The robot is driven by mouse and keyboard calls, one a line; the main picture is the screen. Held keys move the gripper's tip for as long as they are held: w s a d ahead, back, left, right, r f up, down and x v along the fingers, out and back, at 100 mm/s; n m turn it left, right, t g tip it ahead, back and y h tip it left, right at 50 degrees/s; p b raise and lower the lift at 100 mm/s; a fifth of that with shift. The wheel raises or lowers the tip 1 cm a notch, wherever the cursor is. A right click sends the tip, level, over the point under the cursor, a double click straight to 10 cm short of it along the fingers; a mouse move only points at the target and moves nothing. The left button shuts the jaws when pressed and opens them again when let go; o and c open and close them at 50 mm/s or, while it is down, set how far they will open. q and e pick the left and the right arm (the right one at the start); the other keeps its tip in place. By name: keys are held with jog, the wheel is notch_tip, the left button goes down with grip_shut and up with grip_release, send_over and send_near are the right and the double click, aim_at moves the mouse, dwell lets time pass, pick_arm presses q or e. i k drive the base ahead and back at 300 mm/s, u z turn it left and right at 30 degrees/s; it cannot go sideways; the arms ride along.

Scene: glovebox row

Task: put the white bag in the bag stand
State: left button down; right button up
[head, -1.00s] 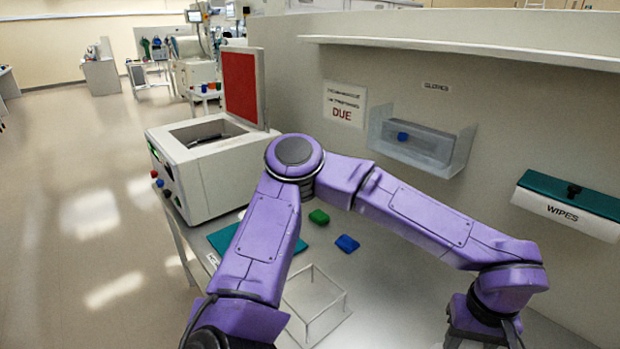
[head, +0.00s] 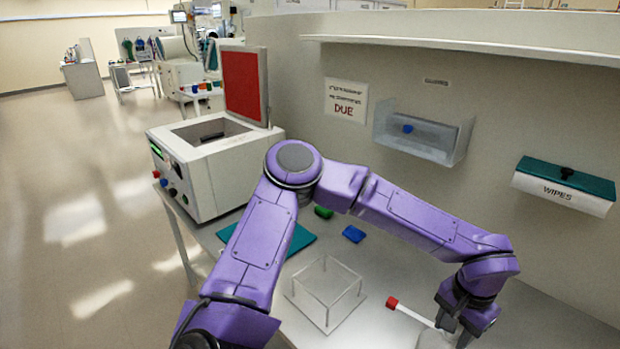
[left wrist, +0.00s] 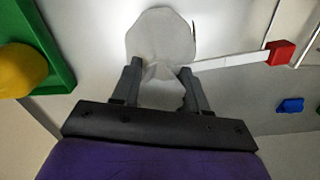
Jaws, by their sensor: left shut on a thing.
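The white bag (left wrist: 160,35) is pinched between the fingers of my left gripper (left wrist: 158,85), with its rounded body spread beyond the fingertips in the left wrist view. In the head view my left gripper (head: 460,325) is low on the right, and the bag (head: 434,340) is partly cut off by the bottom edge. The bag stand, a clear open frame on a square base (head: 327,318), stands on the bench to the left of the gripper. The gripper is apart from it. My right gripper is not in view.
A white stick with a red end (head: 392,303) lies between stand and gripper. A blue item (head: 353,234), a green item (head: 323,212) and a teal mat (head: 300,240) lie behind the stand. A white box with a raised red lid (head: 243,85) stands back left. A green tray (left wrist: 62,75) shows in the wrist view.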

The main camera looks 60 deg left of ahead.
aim_at(326, 296)
jog(key=k, duration=0.7)
jog(key=z, duration=2.5)
jog(key=k, duration=1.4)
jog(key=u, duration=2.45)
